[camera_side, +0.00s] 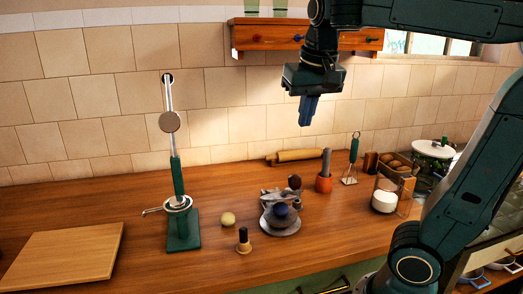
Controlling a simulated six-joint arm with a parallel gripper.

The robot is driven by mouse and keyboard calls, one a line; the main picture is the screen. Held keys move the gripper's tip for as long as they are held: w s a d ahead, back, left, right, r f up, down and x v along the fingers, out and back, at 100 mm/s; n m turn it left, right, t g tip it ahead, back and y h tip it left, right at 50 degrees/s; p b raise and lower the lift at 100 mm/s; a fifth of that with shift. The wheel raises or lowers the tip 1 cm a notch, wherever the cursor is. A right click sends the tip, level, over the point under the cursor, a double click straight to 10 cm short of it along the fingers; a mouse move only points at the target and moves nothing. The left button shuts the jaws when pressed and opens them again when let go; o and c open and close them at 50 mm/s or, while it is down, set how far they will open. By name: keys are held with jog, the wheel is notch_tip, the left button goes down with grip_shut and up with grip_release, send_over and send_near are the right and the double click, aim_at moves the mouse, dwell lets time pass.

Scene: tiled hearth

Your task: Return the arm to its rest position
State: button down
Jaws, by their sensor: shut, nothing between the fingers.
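My gripper (309,110) hangs above the wooden counter (150,268), pointing down, in the upper middle of the side view. Its blue fingers are together and hold nothing. My arm comes in from the right, with its upper link across the top right. The gripper is well clear of everything on the counter.
A tall green-and-metal stand (180,205) rises at left, beside a cutting board (65,254). A yellowish ball (228,219), a small dark-topped piece (244,240) and a metal scale-like object (280,222) stand mid-counter. A rolling pin (298,156) lies behind. A wooden shelf (268,38) is on the wall.

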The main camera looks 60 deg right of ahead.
jog(key=s+a+f+n+t+y, duration=0.2)
jog(key=s+a+f+n+t, duration=0.1)
jog(key=s+a+f+n, duration=0.4)
notch_tip(320, 180, down, 4)
jog(key=shift+s+a+r+n, duration=0.3)
jog(key=shift+a+n, duration=0.2)
jog(key=shift+a, duration=0.15)
jog(key=w+d+r+m+g, duration=0.3)
jog(key=w+d+r+g, duration=0.2)
jog(key=w+d, duration=0.4)
jog(key=shift+w+d+r, duration=0.15)
jog(key=shift+w+r, duration=0.2)
jog(key=shift+r, duration=0.15)
jog(key=shift+f, duration=0.1)
jog(key=shift+f, duration=3.2)
